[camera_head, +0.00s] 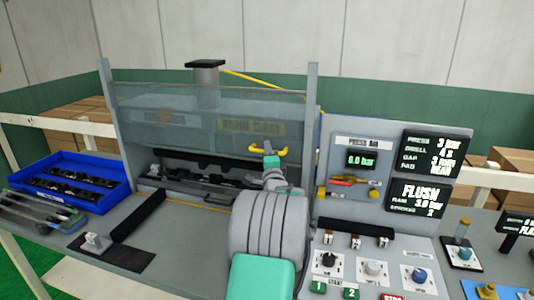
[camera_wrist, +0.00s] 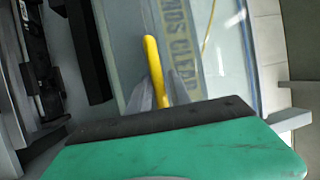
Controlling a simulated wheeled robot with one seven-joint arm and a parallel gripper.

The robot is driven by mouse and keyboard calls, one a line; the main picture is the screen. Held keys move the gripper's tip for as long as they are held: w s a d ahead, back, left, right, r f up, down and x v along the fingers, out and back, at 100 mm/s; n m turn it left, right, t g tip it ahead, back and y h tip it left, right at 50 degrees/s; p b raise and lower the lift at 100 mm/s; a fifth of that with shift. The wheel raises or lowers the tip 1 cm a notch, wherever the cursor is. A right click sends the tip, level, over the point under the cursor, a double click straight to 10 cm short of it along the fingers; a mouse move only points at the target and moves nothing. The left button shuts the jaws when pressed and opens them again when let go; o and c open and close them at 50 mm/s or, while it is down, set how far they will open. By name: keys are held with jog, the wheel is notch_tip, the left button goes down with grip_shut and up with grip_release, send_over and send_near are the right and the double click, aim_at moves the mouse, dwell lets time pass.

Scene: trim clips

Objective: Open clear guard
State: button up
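The clear guard (camera_head: 200,112) is a see-through panel across the front of the grey press station. Its lower edge hangs above the bed, with a gap showing beneath it. A yellow handle (camera_head: 284,150) sits at the guard's lower right. My gripper (camera_head: 267,148) is at the middle of this handle. In the wrist view the yellow handle (camera_wrist: 154,65) runs between the grey fingers of my gripper (camera_wrist: 161,92), which lie close against both sides of it. The fingertip contact is partly hidden by the green and black gripper body. The guard (camera_wrist: 222,50) shows behind the handle.
Black clip parts (camera_head: 210,180) lie on the bed under the guard. A blue tray (camera_head: 85,158) of dark parts stands at the left. A control panel (camera_head: 357,210) with displays, knobs and buttons stands close right of my arm. A grey post (camera_head: 310,110) borders the guard.

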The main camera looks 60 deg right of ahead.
jog(key=shift+o, duration=1)
jog(key=shift+w+f, duration=0.1)
jog(key=shift+a, duration=0.2)
jog(key=b+v, duration=0.3)
jog(key=v, duration=0.4)
jog(key=shift+s+a, duration=0.2)
jog(key=shift+s, duration=0.1)
